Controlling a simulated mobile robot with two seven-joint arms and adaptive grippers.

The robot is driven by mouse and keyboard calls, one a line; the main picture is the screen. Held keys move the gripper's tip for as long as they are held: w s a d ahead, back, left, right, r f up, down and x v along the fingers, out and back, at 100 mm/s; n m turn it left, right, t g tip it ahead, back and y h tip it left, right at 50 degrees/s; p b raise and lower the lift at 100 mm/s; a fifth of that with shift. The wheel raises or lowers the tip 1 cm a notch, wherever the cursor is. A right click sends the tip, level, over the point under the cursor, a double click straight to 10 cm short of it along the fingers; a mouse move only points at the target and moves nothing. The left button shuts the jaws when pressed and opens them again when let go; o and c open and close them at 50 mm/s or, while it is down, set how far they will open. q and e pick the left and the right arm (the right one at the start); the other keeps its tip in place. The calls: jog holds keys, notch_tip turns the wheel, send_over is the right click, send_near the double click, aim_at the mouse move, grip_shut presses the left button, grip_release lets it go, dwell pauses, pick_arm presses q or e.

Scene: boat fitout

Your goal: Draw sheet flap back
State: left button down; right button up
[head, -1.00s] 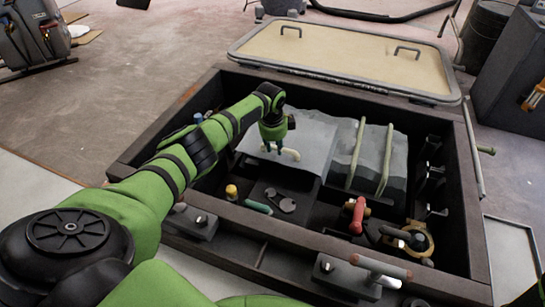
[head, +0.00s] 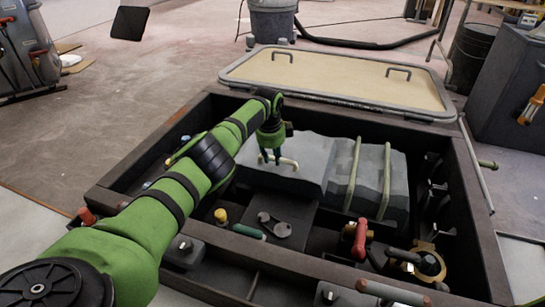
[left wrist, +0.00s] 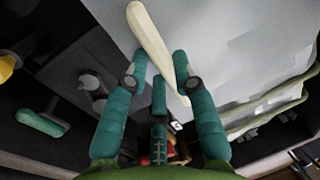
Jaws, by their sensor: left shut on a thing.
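A pale grey sheet flap (head: 312,160) lies over the left part of a grey block inside a dark open bay. A cream bar handle (head: 289,163) is on the sheet near its left side; it shows large in the left wrist view (left wrist: 150,36). My left gripper (head: 270,158) is at the left end of this handle, fingers pointing down. In the left wrist view its teal fingers (left wrist: 160,72) are on both sides of the handle and shut on it. The sheet lies mostly flat. My right gripper is in neither view.
The bay's dark frame (head: 468,205) surrounds the block. Two pale straps (head: 386,180) cross the block's right part. A red-handled valve (head: 360,240), a teal-gripped tool (head: 249,231) and a yellow knob (head: 221,215) sit in front. A beige hatch lid (head: 340,80) lies behind.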

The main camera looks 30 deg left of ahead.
pick_arm(q)
jog(key=c, duration=1)
grip_release()
jog(key=shift+f, duration=0.1)
jog(key=shift+r, duration=0.6)
notch_tip(320, 180, up, 11)
jog(key=s, duration=0.2)
jog(key=shift+s+d+f, duration=0.15)
jog(key=shift+d, duration=0.15)
